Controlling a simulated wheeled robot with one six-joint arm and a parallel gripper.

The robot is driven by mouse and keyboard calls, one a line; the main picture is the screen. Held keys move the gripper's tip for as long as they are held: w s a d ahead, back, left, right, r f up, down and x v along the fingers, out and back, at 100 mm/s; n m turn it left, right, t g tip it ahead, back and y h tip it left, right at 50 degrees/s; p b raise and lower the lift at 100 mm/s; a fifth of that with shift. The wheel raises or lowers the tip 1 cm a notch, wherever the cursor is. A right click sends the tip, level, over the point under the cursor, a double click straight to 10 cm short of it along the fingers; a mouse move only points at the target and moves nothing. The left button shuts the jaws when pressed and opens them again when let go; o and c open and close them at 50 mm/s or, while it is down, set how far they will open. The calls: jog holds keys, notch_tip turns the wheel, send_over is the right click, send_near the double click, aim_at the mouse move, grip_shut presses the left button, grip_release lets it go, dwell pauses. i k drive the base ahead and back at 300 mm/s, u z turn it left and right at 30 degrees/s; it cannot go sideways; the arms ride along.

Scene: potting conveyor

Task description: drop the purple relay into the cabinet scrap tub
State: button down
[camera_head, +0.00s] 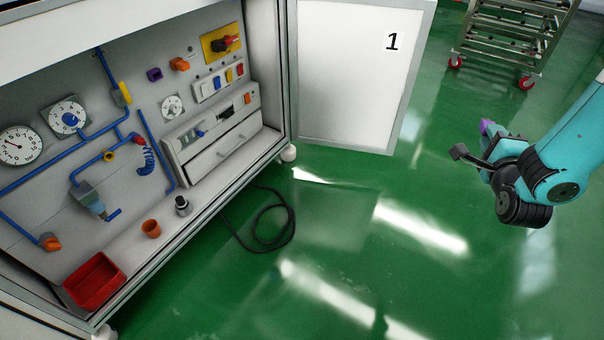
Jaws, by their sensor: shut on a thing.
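My gripper (477,148) is at the right of the view, out over the green floor and well away from the cabinet. It is shut on the purple relay (487,127), of which only a small part shows; the gripper hides the rest. The scrap tub (97,284) is a red open box on the cabinet floor at the lower left, near the front edge. No contents can be made out in it.
The cabinet's white door (346,75), marked 1, stands open between the cabinet and my gripper. An orange cup (151,229) and a dark metal cylinder (183,206) stand right of the tub. A black cable (287,235) lies on the floor. A wheeled rack (510,38) stands behind.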

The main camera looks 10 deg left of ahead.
aim_at(92, 291)
jog(key=z, duration=0.85)
jog(key=i, duration=1.15)
jog(key=u, duration=2.85)
